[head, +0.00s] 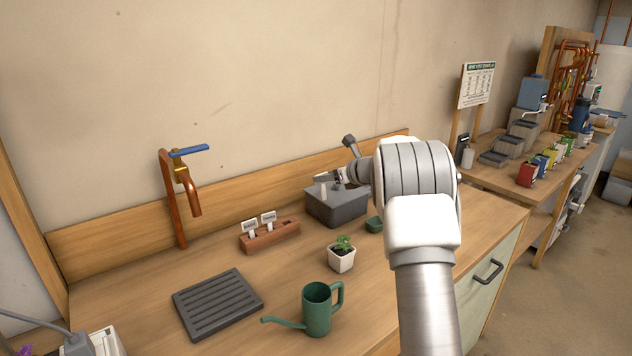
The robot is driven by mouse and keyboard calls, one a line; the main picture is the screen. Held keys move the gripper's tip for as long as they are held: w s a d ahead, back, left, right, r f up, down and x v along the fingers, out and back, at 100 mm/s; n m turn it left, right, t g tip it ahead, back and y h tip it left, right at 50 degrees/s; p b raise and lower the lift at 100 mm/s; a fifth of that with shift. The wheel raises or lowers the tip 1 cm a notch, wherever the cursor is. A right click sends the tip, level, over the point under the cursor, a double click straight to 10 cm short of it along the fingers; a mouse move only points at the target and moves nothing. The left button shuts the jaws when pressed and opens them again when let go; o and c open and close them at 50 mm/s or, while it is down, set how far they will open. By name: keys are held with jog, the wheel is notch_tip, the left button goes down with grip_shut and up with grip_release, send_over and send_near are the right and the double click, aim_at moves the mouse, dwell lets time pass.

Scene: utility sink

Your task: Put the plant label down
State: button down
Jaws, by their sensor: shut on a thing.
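My gripper (326,180) is over the grey box (338,206) near the back of the wooden counter. It is shut on a small pale piece (323,190), which looks like the plant label; it is too small to read. I cannot tell whether this piece touches the box. Two other white labels, a left one (250,226) and a right one (268,218), stand upright in a reddish-brown wooden holder (272,238) left of the box. My arm hides the counter to the right of the box.
A potted seedling (341,258) and a small green dish (374,225) stand in front of the box. A green watering can (317,308) and a dark slatted tray (217,304) are nearer. A copper tap (182,190) rises at the back left. Bare counter lies between holder and tray.

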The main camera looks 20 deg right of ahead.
jog(key=shift+d+r, duration=0.1)
jog(key=s+d+t+y+b, duration=0.1)
jog(key=s+d+b, duration=0.35)
jog(key=s, duration=0.75)
jog(key=s+d+t+b, duration=0.1)
jog(key=s+d+b, duration=0.35)
jog(key=s, duration=0.75)
jog(key=b, duration=0.4)
send_over(346, 254)
notch_tip(346, 254, down, 7)
jog(key=shift+r, duration=0.15)
jog(key=shift+f+b, duration=0.75)
jog(key=shift+f, duration=1.2)
jog(key=shift+f, duration=0.15)
jog(key=shift+c, duration=1)
grip_release()
